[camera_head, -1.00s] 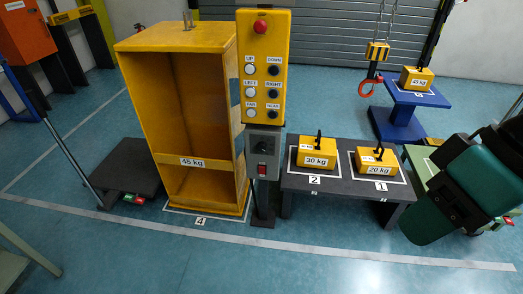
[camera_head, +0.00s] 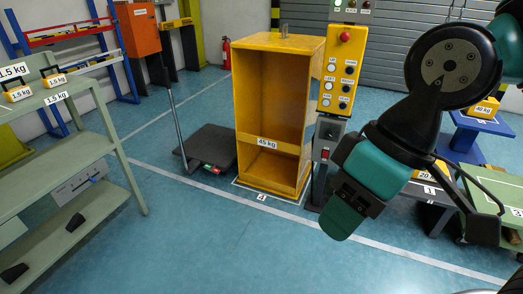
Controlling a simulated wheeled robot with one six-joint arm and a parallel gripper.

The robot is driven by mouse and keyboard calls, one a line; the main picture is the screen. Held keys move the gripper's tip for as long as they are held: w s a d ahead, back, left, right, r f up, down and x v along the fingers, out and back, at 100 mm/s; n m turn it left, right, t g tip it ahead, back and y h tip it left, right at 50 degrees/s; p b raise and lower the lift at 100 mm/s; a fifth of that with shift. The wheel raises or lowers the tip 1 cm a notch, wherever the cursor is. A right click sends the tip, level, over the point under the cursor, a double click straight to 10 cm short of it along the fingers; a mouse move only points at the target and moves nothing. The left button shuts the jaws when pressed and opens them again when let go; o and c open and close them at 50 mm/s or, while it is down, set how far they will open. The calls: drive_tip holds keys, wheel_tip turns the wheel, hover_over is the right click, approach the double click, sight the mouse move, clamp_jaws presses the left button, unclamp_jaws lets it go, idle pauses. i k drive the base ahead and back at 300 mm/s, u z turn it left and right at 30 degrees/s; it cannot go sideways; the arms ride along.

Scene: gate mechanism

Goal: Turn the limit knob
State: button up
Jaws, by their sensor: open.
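A grey switch box (camera_head: 329,134) stands on a post below the yellow button panel (camera_head: 342,70), right of centre. It has a small dark knob (camera_head: 328,133) on its face and a red switch (camera_head: 325,154) below it. I cannot read whether this knob is the limit knob. My arm hangs over the right half of the view. A black part that looks like my gripper (camera_head: 476,201) shows behind the arm at the right, open and empty, apart from the box. Part of it is hidden by the arm.
A tall yellow 45 kg cabinet (camera_head: 245,95) stands left of the box. A black platform with a handle (camera_head: 208,150) is beside it. The floor in front is clear.

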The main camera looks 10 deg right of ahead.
sight(329, 132)
drive_tip(key=u, duration=0.2)
drive_tip(key=k, duration=0.45)
drive_tip(key=u, duration=0.95)
drive_tip(key=i, duration=0.9)
drive_tip(key=z, duration=0.45)
drive_tip(key=i, duration=0.75)
drive_tip(key=z, duration=1.1)
drive_tip(key=i, duration=0.35)
drive_tip(key=z, duration=0.2)
